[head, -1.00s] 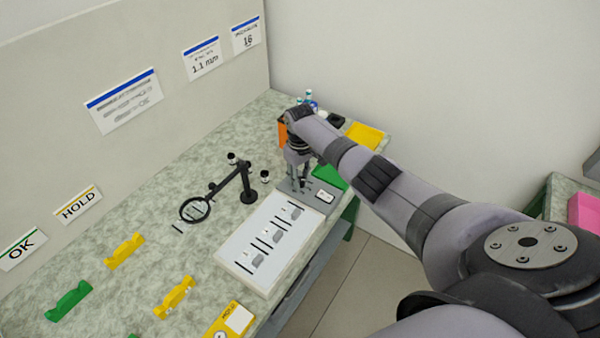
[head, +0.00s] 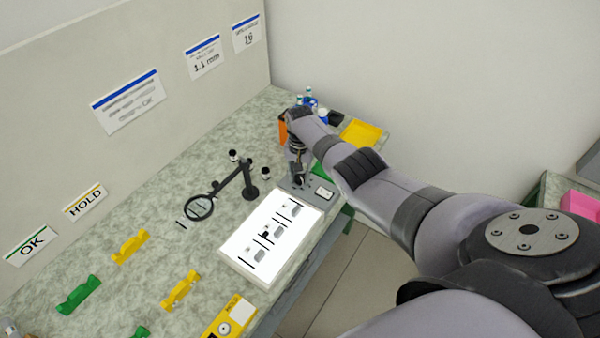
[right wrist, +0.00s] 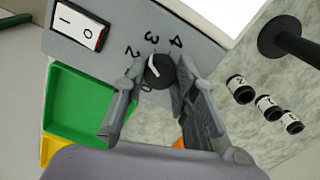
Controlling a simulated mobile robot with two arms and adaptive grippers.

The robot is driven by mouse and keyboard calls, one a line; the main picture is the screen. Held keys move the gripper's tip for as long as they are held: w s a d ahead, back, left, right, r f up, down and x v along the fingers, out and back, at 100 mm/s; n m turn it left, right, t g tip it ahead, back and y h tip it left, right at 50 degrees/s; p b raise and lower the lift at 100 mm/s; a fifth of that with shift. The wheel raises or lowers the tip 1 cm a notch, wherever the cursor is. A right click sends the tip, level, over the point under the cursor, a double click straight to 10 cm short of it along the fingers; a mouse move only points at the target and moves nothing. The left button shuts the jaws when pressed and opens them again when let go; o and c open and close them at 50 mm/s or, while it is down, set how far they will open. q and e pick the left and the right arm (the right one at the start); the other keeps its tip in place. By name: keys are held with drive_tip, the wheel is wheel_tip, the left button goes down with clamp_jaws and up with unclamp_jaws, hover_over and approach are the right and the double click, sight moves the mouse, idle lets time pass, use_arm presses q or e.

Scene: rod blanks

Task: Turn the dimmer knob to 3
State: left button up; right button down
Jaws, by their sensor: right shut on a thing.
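In the right wrist view the dark round dimmer knob (right wrist: 158,72) sits on a grey control box (right wrist: 205,40). The numbers 2, 3 and 4 show around its edge. A pale mark on the knob appears to face roughly the 3, but the fingers crowd it. My right gripper (right wrist: 161,66) is shut on the knob, with one finger on each side. In the head view my right gripper (head: 299,182) is over the box at the far end of the light panel, hiding the knob. The light panel (head: 243,246) glows bright white. My left gripper is not in view.
A rocker switch (right wrist: 80,26) marked I and O is on the same box. A green tray (right wrist: 85,110) lies close by. A magnifier on a stand (head: 249,192) and small black-and-white canisters (right wrist: 240,89) stand near. Yellow and green holders (head: 130,246) lie nearer.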

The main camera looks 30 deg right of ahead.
sight(300, 176)
drive_tip(key=shift+w+r+m, duration=0.1)
drive_tip(key=shift+m, duration=1.5)
drive_tip(key=c, duration=1.3)
unclamp_jaws()
wheel_tip(300, 176, up, 12)
drive_tip(key=shift+f, duration=0.1)
